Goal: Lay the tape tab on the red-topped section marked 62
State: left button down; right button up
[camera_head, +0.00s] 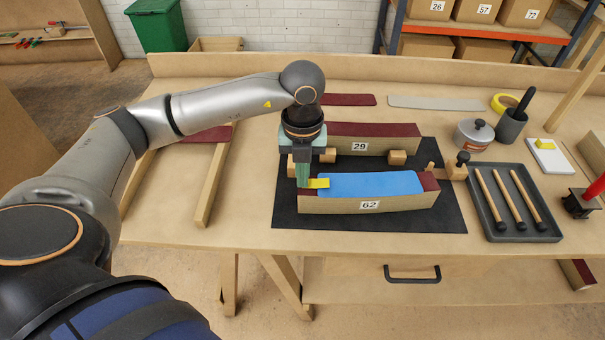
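The section marked 62 (340,206) lies on a dark mat (284,213), its red top (429,181) showing at both ends. A blue sheet (370,184) covers most of that top. A yellow tape tab (318,183) is at the sheet's left end, over the red top. My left gripper (303,184) points down at this end, its fingertips just left of the tab and seeming to meet it. The fingers look close together, but I cannot tell whether they grip the tab. My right gripper is out of view.
Behind stands another red-topped section, marked 29 (345,145), with wooden blocks (397,158) between. At right are a tray of brushes (493,229), a lidded pot (473,136), a dark cup (511,126), a tape roll (505,103) and a white block with yellow on top (547,157).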

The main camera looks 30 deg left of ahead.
pick_arm(q)
jog(key=c, duration=0.8)
grip_release()
jog(key=shift+o, duration=0.2)
notch_tip(320, 180, up, 7)
jog(key=p, duration=0.5)
jog(key=shift+r, duration=0.1)
